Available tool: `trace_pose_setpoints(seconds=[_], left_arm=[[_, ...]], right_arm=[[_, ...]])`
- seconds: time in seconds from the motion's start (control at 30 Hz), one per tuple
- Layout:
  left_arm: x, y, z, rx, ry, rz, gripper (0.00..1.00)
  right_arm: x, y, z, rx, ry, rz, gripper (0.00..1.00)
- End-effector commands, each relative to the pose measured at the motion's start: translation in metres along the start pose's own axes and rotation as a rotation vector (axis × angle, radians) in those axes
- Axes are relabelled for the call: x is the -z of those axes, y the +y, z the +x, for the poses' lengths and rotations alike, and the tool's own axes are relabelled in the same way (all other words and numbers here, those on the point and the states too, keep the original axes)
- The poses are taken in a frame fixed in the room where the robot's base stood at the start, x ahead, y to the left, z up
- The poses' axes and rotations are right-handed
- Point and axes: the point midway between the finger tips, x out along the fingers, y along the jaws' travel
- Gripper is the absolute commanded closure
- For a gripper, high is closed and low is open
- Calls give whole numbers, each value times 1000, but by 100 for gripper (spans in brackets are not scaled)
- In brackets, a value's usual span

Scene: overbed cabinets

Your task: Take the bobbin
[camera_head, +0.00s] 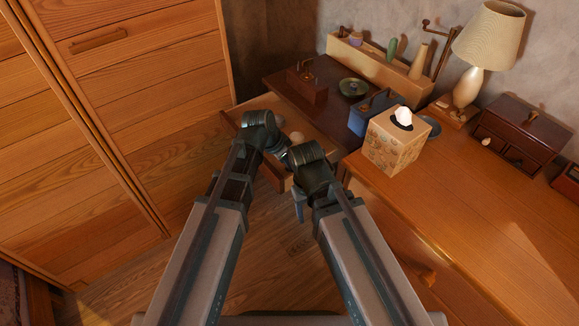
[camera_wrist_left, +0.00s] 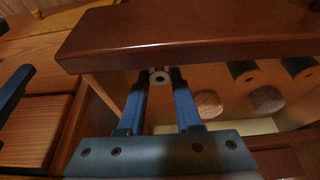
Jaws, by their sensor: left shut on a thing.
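A bobbin (camera_wrist_left: 160,74) with a pale round end and a dark centre hole is between the two blue fingers of my left gripper (camera_wrist_left: 159,84) in the left wrist view. The gripper is shut on it, inside an open drawer (camera_wrist_left: 110,88) under a dark wooden top. In the head view my left wrist (camera_head: 282,148) is over the open drawer, and its fingers and the bobbin are hidden. My right gripper (camera_head: 299,206) hangs just in front of the drawer; its fingers are mostly hidden behind my arm.
Dark cylinders with pale ends (camera_wrist_left: 246,74) and brown round things (camera_wrist_left: 207,104) lie in the drawer. The dark top's edge (camera_wrist_left: 190,45) is close above my left fingers. A tissue box (camera_head: 396,143) and a lamp (camera_head: 488,42) stand on the desk. A wooden cabinet (camera_head: 120,90) is at left.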

Motion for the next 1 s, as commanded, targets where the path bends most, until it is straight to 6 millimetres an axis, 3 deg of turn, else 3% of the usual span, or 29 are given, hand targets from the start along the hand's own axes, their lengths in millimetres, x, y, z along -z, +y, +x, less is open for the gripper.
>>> trace_pose_setpoints(seconds=[0.53, 1.0], left_arm=[[4, 0, -9, 0, 0, 0, 100], [28, 0, -68, 0, 0, 0, 100]], right_arm=[[0, 1, -9, 0, 0, 0, 38], [-4, 7, -73, 0, 0, 0, 38]])
